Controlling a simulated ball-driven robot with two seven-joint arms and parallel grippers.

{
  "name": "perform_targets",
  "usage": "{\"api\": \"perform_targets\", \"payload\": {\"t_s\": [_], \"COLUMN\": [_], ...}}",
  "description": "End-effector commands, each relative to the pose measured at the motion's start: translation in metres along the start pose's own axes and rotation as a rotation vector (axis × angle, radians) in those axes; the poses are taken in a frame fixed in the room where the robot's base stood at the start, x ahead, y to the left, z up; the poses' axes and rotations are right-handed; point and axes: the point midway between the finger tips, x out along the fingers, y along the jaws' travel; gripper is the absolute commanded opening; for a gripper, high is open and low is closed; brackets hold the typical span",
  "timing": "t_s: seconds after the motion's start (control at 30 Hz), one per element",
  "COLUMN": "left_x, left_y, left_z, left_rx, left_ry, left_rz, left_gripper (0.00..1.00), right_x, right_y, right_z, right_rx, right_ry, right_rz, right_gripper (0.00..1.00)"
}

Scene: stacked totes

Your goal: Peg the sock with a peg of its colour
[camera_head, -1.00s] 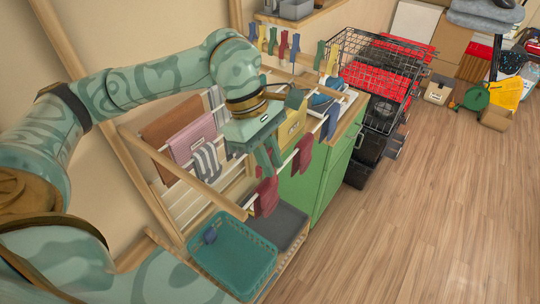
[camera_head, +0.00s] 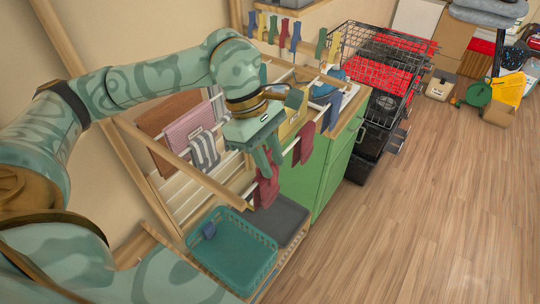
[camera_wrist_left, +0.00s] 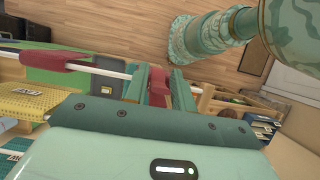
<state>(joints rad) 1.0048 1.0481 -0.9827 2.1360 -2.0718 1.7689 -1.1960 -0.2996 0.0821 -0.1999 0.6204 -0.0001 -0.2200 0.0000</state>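Two dark red socks hang on the rack's front rails. The nearer red sock (camera_head: 267,192) is right under my left gripper (camera_head: 269,162), and the other red sock (camera_head: 304,144) hangs to its right. My left gripper points down with its fingers apart. In the left wrist view a red thing (camera_wrist_left: 158,88) shows between the fingers; I cannot tell whether they touch it. The other red sock shows there at the left (camera_wrist_left: 65,62). Several pegs, including a yellow peg (camera_head: 262,26) and a green peg (camera_head: 321,43), stand on a rail at the back. My right gripper is out of view.
A teal basket (camera_head: 268,268) with a small blue item stands below the rack. A pink striped towel (camera_head: 190,128) and a grey striped cloth (camera_head: 205,152) hang at the left. A green cabinet (camera_head: 335,165) stands behind the rails.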

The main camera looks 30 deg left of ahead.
Motion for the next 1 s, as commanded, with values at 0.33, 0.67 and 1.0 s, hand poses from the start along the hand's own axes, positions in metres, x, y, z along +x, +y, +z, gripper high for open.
{"api": "perform_targets", "payload": {"t_s": [0.33,0.67,1.0], "left_x": [-0.001,-0.060,-0.144], "left_y": [0.000,0.002,0.001], "left_z": [0.000,-0.001,0.000], "left_rx": [0.000,-0.001,-0.001], "left_ry": [0.000,0.001,-0.001], "left_rz": [0.000,0.009,0.004], "left_gripper": [0.41,0.41,0.41], "right_x": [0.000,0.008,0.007], "right_y": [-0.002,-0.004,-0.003], "right_z": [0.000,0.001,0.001], "right_rx": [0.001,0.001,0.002], "right_ry": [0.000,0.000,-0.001], "right_rz": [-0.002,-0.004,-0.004], "right_gripper": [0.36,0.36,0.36]}}
